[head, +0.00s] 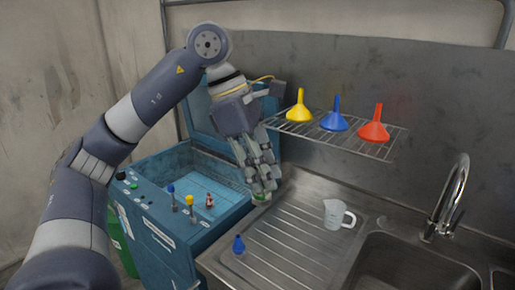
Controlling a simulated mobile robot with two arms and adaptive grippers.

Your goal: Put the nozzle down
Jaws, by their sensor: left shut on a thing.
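My left gripper (262,186) reaches down from above, its fingers over the back left of the steel drainboard (290,232). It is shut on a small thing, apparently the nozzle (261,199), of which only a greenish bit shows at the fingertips. The fingers hide the rest. I cannot tell whether it touches the drainboard. My right gripper is not in view.
A blue-capped piece (238,244) and a clear measuring jug (335,214) stand on the drainboard. Yellow (299,109), blue (334,120) and red (374,127) funnels sit on a wire rack (350,144). An open blue machine (165,232) is left, a tap (447,200) right.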

